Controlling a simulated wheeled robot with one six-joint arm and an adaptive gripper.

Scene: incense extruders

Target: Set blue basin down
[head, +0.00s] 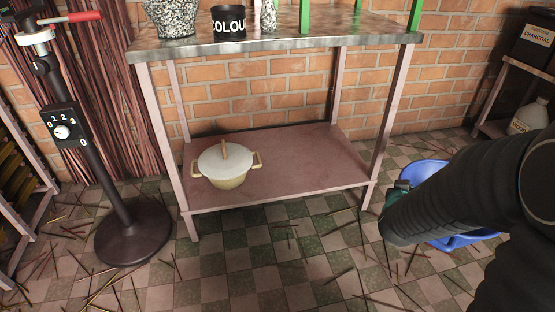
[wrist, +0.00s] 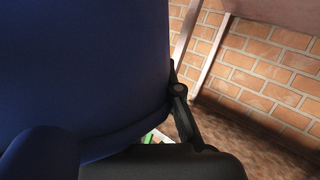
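The blue basin (head: 428,172) is at the right in the head view, low and right of the work table, with my arm across its middle. In the wrist view the basin (wrist: 85,65) is a large dark blue surface filling the left half. My gripper (wrist: 177,92) has one dark finger visible, lying against the basin's edge; the other finger is hidden. It looks shut on the basin. The head view hides the fingertips behind my arm. I cannot tell whether the basin touches the floor.
The metal-topped table (head: 280,42) has a lower shelf (head: 310,165) holding a lidded pot (head: 225,166). A dial stand (head: 132,233) is at the left. A charcoal box (head: 538,38) and a jug (head: 528,118) are at the right. Sticks litter the checkered floor (head: 290,270).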

